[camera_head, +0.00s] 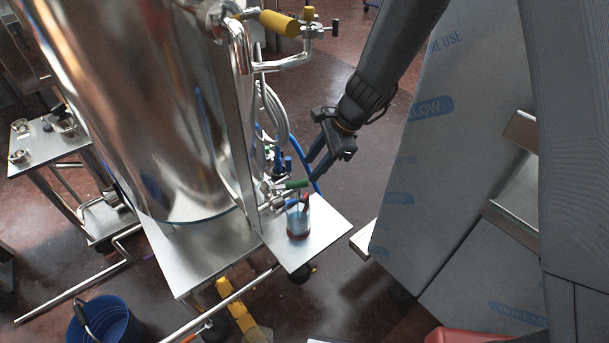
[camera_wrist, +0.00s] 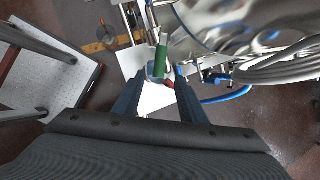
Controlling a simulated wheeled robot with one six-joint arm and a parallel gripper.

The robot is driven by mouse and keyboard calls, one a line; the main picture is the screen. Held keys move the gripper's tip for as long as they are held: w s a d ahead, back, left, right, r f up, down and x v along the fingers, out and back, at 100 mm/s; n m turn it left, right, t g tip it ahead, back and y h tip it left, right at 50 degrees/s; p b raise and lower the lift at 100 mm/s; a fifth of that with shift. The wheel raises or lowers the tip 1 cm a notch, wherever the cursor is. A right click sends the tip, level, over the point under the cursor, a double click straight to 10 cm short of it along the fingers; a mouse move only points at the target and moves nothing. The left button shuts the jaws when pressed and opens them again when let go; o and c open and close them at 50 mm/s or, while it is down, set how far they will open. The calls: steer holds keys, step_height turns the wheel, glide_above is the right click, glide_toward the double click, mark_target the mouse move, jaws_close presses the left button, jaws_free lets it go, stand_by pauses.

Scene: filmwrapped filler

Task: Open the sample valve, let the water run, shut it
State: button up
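The sample valve has a green handle (camera_head: 296,184) and sits low on the steel tank's front pipework. In the wrist view the green handle (camera_wrist: 161,60) lies just beyond and between my fingertips. My gripper (camera_head: 316,168) is open, up and right of the valve in the head view. In the wrist view my gripper (camera_wrist: 158,82) shows two spread dark fingers with nothing held. A clear cup (camera_head: 298,222) with bluish sides and a red base stands on the small steel shelf (camera_head: 325,235) below the valve. Whether water runs cannot be told.
The large steel tank (camera_head: 150,110) fills the left. A coiled grey hose (camera_head: 272,112) and a blue hose (camera_wrist: 225,98) hang near the valve. Film-wrapped grey panels (camera_head: 430,190) stand close on the right. A blue bucket (camera_head: 105,322) is on the floor, front left.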

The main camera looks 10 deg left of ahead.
mark_target(302, 181)
steer(key=shift+p+x, duration=0.45)
steer(key=shift+x, duration=3.05)
steer(key=shift+d, duration=0.1)
jaws_close()
